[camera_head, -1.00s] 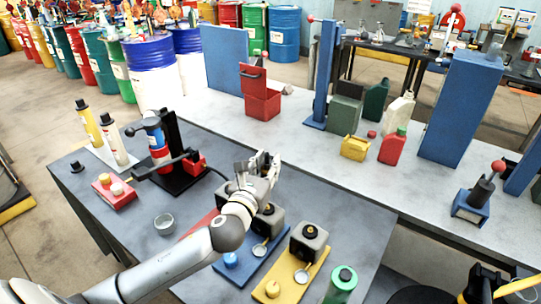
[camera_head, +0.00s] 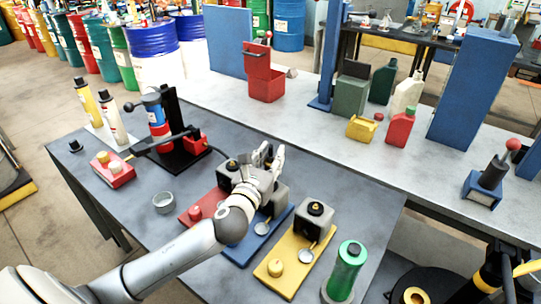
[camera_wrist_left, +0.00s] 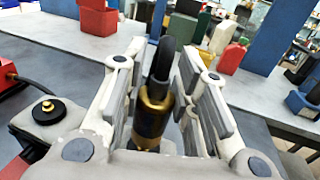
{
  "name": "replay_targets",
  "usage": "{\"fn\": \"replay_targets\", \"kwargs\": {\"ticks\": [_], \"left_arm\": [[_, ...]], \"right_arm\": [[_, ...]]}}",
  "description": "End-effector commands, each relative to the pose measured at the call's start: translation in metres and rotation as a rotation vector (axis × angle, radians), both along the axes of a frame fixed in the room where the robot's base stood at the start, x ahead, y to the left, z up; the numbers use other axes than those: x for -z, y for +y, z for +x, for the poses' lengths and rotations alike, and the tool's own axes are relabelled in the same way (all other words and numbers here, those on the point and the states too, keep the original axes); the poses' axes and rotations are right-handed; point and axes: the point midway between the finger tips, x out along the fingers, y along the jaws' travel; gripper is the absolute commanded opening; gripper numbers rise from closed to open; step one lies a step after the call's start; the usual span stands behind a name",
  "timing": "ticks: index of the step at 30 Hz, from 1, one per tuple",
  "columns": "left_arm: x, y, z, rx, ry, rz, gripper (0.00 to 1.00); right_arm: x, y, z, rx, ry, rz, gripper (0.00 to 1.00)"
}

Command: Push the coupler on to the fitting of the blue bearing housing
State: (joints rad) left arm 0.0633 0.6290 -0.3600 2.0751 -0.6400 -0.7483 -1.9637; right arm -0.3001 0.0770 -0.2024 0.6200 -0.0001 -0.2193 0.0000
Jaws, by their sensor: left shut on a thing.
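The blue bearing housing is a grey block (camera_head: 277,195) on a blue plate (camera_head: 240,249), partly covered by my left gripper. Its fitting is hidden. My left gripper (camera_head: 268,154) is above the block, fingers pointing away from the arm. In the left wrist view the gripper (camera_wrist_left: 163,58) is shut on the brass coupler (camera_wrist_left: 152,112), with a black hose (camera_wrist_left: 165,60) curving up from it. Whether the coupler touches the fitting cannot be seen. The right gripper is not in view.
A red-plate housing (camera_head: 228,174) stands left of the blue one, a yellow-plate housing (camera_head: 316,218) right. The grease pump (camera_head: 158,128) stands behind on a black base. A grey cup (camera_head: 164,203) and green bottle (camera_head: 345,270) are on the table.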

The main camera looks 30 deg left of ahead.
Motion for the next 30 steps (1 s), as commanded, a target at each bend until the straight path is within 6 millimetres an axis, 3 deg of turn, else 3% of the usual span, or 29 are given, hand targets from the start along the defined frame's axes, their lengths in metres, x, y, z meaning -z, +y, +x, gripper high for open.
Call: {"fn": "replay_targets", "kwargs": {"ticks": [30], "left_arm": [[-0.0008, 0.0001, -0.0003, 0.000, -0.001, 0.000, 0.00]], "right_arm": [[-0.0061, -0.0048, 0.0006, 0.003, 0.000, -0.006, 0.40]]}}
